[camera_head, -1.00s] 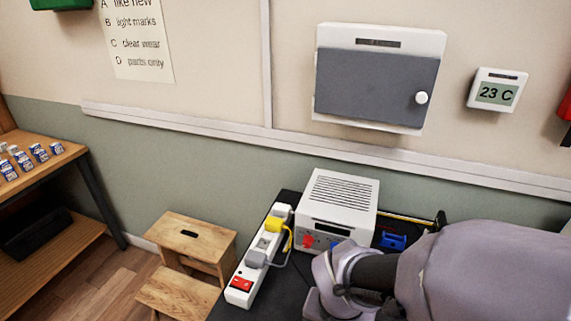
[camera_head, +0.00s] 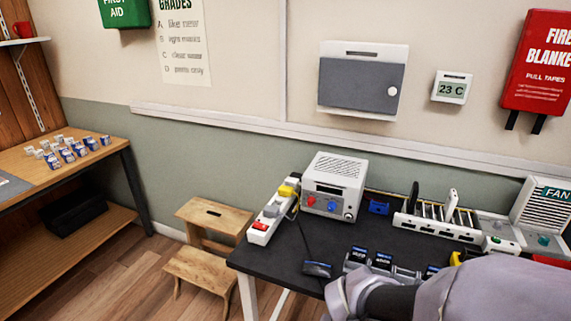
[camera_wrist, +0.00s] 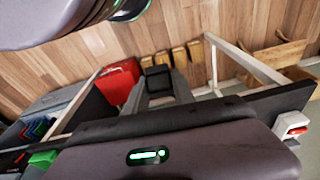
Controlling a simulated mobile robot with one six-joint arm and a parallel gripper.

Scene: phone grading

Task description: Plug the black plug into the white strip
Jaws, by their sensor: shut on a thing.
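The white strip (camera_head: 259,230) lies along the left edge of the dark table, with a red switch at its near end and a yellow plug (camera_head: 287,190) and a grey plug (camera_head: 271,210) in it. The end of the strip shows at the right of the wrist view (camera_wrist: 293,127). My gripper (camera_wrist: 158,84) is shut on the black plug (camera_wrist: 158,78), held between grey fingers in the middle of the wrist view. In the head view my arm hides the gripper and the plug. The held plug is apart from the strip.
A grey-white box (camera_head: 333,185) with knobs stands right of the strip. A black item (camera_head: 317,269) and several dark devices (camera_head: 383,260) lie nearer the front. A white rack (camera_head: 440,223) stands at the right. A wooden step stool (camera_head: 205,250) stands left of the table.

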